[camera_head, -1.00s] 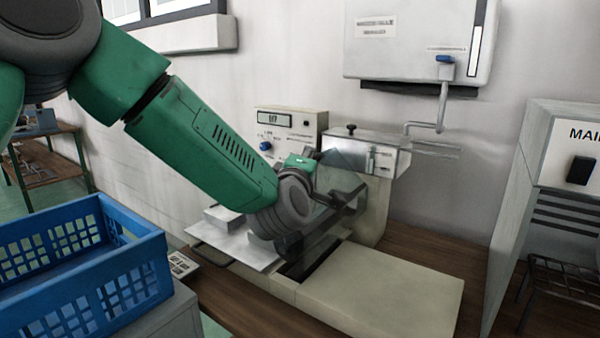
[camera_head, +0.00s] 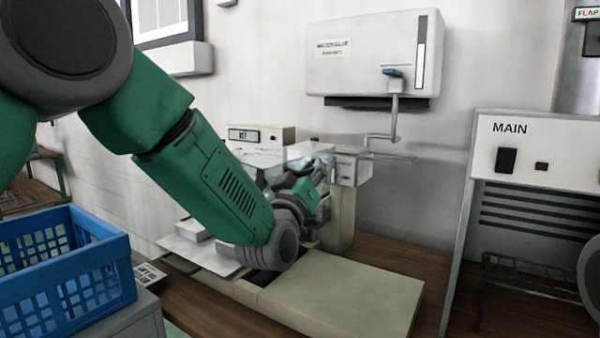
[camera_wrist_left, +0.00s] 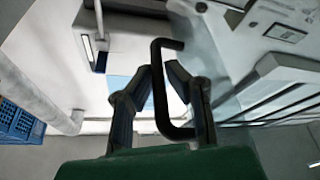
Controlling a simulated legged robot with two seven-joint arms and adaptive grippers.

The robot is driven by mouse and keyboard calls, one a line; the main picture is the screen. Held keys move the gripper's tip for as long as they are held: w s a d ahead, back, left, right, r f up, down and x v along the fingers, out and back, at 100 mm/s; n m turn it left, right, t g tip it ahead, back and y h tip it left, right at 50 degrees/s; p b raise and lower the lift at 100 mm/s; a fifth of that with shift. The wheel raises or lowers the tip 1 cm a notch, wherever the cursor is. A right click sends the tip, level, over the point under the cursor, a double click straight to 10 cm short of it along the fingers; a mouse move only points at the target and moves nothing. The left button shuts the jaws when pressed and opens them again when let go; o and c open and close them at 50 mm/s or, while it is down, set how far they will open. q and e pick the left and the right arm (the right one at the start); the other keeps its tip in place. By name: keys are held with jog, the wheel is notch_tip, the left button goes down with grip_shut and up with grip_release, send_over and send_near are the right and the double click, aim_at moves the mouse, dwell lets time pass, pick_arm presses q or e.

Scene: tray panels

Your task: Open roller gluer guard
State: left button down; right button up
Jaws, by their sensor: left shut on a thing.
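The roller gluer (camera_head: 340,290) is a cream machine on the wooden bench, with a flat bed at the front. Its clear guard (camera_head: 262,158) is raised, roughly level, near the top of the machine. My left gripper (camera_head: 318,165) reaches in over the bed and is at the guard; the arm hides part of the rollers. In the left wrist view, the left gripper (camera_wrist_left: 165,85) is shut on the black guard handle (camera_wrist_left: 158,75), a bent bar between the fingers. The clear guard panel (camera_wrist_left: 205,60) shows to the right of the handle. My right gripper is out of view.
A blue crate (camera_head: 65,285) stands at the lower left. A white wall box (camera_head: 370,55) with a blue-tipped lever hangs above the machine. A control box (camera_head: 262,135) stands behind it. The MAIN panel cabinet (camera_head: 540,150) is at the right.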

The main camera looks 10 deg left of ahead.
pick_arm(q)
jog(key=shift+s+d+f+m+h+b, duration=0.25)
jog(key=shift+d+f+m, duration=0.2)
jog(key=shift+d+f, duration=0.15)
jog(key=shift+s+d+f+m+h+b, duration=0.15)
jog(key=shift+d+f+m+b, duration=0.05)
jog(key=shift+d+f+m, duration=0.3)
jog(key=shift+d, duration=0.3)
jog(key=c, duration=1.9)
grip_release()
jog(key=shift+a, duration=0.1)
jog(key=shift+r, duration=0.15)
